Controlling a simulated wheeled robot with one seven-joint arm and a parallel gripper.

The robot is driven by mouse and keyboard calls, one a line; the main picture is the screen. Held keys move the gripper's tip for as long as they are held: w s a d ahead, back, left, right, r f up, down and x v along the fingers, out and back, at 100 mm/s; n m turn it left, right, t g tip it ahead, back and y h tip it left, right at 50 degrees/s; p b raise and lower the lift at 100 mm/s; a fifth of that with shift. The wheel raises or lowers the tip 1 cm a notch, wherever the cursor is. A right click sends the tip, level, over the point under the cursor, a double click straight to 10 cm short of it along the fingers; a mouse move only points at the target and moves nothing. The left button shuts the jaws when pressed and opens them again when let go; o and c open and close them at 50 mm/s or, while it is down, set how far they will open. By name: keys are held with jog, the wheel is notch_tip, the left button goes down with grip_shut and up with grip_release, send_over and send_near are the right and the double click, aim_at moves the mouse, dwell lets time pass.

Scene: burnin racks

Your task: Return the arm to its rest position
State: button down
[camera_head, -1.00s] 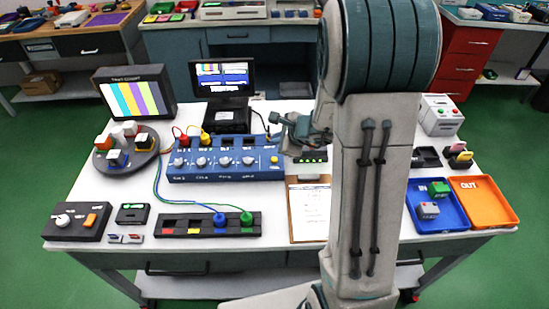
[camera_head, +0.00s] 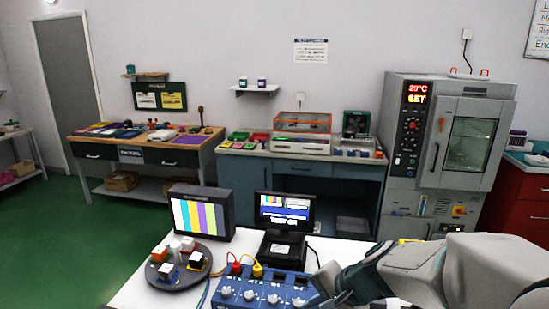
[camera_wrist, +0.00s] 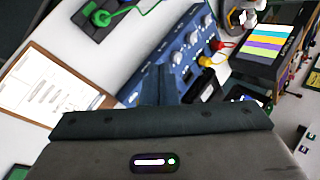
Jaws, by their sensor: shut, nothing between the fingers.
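My gripper (camera_head: 324,284) is at the bottom of the head view, at the right end of the blue knob panel (camera_head: 250,292), with my arm reaching in from the lower right. In the wrist view my gripper (camera_wrist: 160,82) is shut and empty, with dark fingers pointing toward the blue panel (camera_wrist: 192,52). I cannot tell the exact gap between fingers and panel. My arm is bent over the bench, and much of it lies outside the head view.
A colour-bar monitor (camera_head: 203,214), a small black screen (camera_head: 284,213) and a round turntable (camera_head: 160,282) with small blocks stand on the bench. A clipboard (camera_wrist: 28,68) shows in the wrist view. A grey oven cabinet (camera_head: 398,180) stands behind. Green floor is free at left.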

jog(key=s+d+r+n+h, duration=0.1)
jog(key=s+d+n+h, duration=0.2)
jog(key=s, duration=0.3)
jog(key=s+d+r+n+g+h, duration=0.1)
jog(key=s+d+r+n+h, duration=0.1)
jog(key=s+n, duration=0.3)
jog(key=shift+s+d+n+h, duration=0.45)
jog(key=shift+d+h, duration=0.15)
jog(key=shift+d, duration=0.2)
dwell(3.6)
